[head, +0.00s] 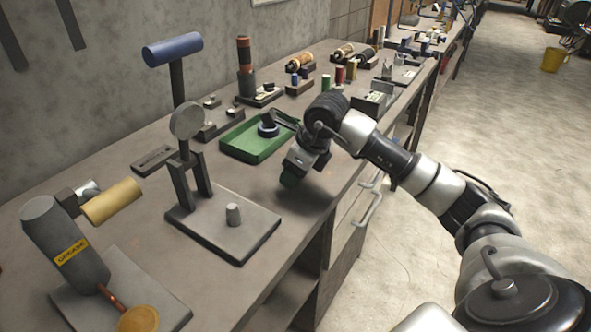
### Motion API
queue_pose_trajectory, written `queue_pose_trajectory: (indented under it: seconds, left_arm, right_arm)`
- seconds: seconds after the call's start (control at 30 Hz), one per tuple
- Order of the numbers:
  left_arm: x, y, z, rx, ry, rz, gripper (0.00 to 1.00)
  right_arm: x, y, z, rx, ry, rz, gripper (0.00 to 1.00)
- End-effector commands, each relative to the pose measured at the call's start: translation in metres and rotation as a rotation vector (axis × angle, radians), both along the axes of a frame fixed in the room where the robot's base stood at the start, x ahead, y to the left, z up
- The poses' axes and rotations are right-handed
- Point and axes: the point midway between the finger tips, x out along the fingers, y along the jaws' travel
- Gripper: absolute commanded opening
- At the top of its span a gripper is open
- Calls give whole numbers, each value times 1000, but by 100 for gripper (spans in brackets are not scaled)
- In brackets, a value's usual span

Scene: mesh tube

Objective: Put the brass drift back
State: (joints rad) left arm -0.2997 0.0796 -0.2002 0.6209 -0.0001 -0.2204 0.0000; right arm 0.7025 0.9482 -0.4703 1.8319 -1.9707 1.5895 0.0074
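I cannot pick out the brass drift for certain. A yellow-tan cylinder (112,202) lies at the left beside dark and silvery blocks, and I cannot tell if it is the drift. My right gripper (289,181) points down low over the bench, just right of the green tray (251,151). Its tip is dark with a greenish patch, and its fingers are too small and turned away to show whether they are open or hold something. The tray holds a dark blue round piece (268,127) and a dark object. My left gripper is out of view.
An arbor press (226,222) with a blue handle stands left of my gripper. A grey GREASE canister (66,246) is at the front left. Spools (299,62) and small blocks line the back. The bench (325,190) is bare around my gripper.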

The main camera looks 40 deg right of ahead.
Motion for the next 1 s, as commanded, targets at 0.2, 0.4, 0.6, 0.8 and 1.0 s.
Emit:
queue_pose_trajectory:
  seconds: [0.2, 0.4, 0.6, 0.8, 1.0]
  left_arm:
    - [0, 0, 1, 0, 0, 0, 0]
    - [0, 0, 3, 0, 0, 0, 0]
    - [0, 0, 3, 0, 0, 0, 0]
    - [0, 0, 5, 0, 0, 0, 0]
    - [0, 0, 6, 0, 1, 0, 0]
  right_arm:
    - [0, 0, 1, 0, 0, 0, 56]
    - [-5, -4, 19, -2, -3, 0, 56]
    - [-19, -12, 59, -2, -5, -1, 56]
    - [-32, -19, 94, -1, -3, -1, 56]
    - [-39, -23, 112, -1, 0, 0, 56]
